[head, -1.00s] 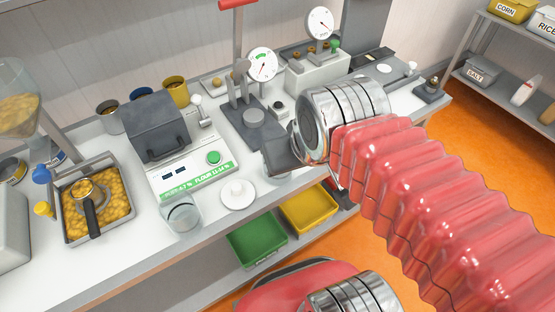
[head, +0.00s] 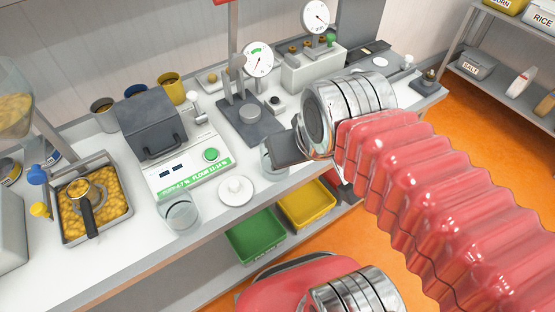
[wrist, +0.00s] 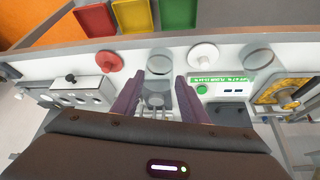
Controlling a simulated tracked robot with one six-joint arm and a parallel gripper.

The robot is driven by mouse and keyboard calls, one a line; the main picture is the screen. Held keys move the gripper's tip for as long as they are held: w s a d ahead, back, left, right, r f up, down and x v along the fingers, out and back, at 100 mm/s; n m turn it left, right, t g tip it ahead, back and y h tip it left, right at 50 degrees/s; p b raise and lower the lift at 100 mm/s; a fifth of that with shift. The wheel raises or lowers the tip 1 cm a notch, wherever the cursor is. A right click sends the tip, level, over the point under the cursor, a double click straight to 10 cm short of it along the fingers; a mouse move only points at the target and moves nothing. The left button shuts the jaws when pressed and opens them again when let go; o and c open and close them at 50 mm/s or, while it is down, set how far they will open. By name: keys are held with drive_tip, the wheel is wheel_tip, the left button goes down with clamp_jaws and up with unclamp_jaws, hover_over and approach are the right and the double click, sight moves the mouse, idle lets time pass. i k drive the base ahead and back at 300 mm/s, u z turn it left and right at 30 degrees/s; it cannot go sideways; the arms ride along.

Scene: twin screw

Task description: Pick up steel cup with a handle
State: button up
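The steel cup (head: 79,187) with a dark handle (head: 91,222) lies on yellow grains in a square metal tray (head: 128,208), at the left of the counter in the head view. My gripper (head: 277,150) is well to the right of the cup, over the counter's front part. In the wrist view its two fingers (wrist: 158,92) are apart with nothing held between them. A clear glass (head: 272,160) stands partly hidden behind the gripper.
A white scale (head: 190,170) with a dark hopper stands between tray and gripper. A glass jar (head: 180,213) and a white knobbed lid (head: 236,190) are at the front edge. A dial gauge stand (head: 250,120) is behind. Green (head: 254,243) and yellow (head: 305,207) bins sit below.

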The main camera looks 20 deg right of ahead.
sight(82, 192)
drive_tip(key=u, duration=1.1)
drive_tip(key=k, duration=0.45)
drive_tip(key=u, duration=0.4)
drive_tip(key=i, duration=0.5)
